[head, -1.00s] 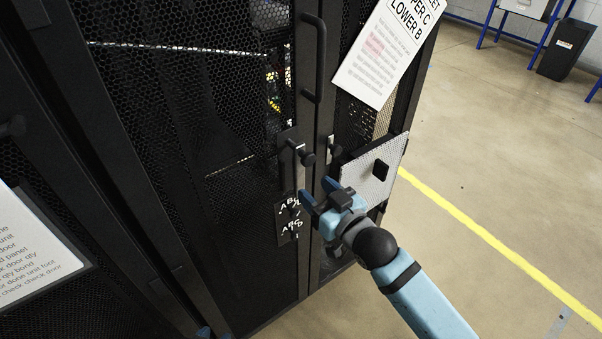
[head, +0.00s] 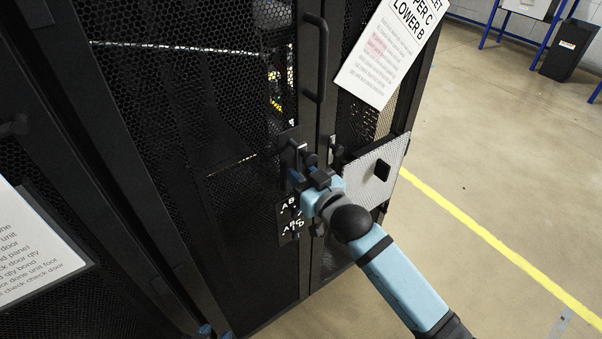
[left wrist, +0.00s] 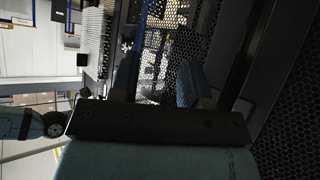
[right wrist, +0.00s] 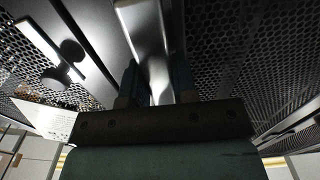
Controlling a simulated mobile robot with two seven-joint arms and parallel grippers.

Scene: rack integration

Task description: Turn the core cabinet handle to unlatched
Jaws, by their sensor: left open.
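The core cabinet door (head: 225,150) is black mesh with a dark latch plate (head: 290,143) near its right edge. The metallic handle lever (right wrist: 146,25) is on this plate. My right gripper (head: 303,185) is at the lower part of the latch. In the right wrist view the lever runs down between the two blue fingers (right wrist: 155,85), which stand apart on either side of it. Whether they press on it cannot be told. My left gripper (left wrist: 158,80) is open and empty, facing a mesh panel. Only blue bits of it show at the head view's bottom edge (head: 212,332).
A black vertical pull bar (head: 322,60) is above the latch. A tilted paper sheet (head: 385,55) and a pale panel (head: 372,172) are to the right. A label plate (head: 290,222) is below the latch. Open floor with a yellow line lies right.

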